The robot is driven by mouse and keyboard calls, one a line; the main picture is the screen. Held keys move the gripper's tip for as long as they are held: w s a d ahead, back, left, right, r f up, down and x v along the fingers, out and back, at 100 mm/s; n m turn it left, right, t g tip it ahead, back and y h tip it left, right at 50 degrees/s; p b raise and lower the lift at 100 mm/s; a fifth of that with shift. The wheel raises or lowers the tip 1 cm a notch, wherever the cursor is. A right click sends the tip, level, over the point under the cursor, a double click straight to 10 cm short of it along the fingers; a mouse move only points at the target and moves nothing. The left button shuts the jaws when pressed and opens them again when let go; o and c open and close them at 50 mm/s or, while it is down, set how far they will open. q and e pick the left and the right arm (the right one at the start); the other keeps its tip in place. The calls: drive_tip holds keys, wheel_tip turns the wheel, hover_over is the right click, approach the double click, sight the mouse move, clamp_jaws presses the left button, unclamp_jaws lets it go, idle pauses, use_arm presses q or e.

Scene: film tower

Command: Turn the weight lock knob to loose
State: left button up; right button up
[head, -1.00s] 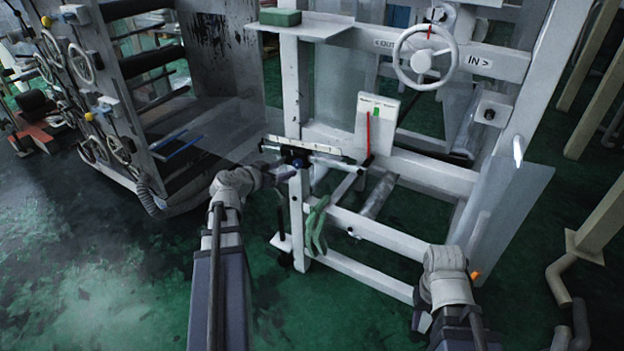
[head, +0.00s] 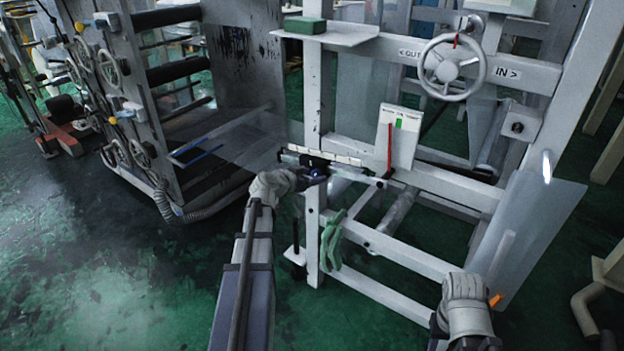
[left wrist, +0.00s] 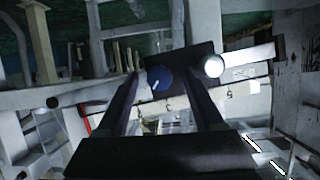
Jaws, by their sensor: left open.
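The weight lock knob (left wrist: 160,80) is a round blue knob with a white pointer mark, on a black block on the scale beam (left wrist: 250,58). In the left wrist view, it shows between the two dark fingers of my left gripper (left wrist: 161,82), which is open. I cannot tell whether either finger touches the knob. In the head view, my left gripper (head: 312,180) is at the front of the pale beam (head: 335,158) on the grey frame and largely covers the knob. My right wrist shows at the lower right; its fingers cannot be made out.
A frame post (head: 312,230) stands just below the beam, with green gloves (head: 331,240) hanging beside it. A white plate with a red pointer (head: 400,135) and a handwheel (head: 452,67) are to the right. A roller rack (head: 165,110) stands left. Green floor is open at lower left.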

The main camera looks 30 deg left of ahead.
use_arm(q)
clamp_jaws()
idle(0.5)
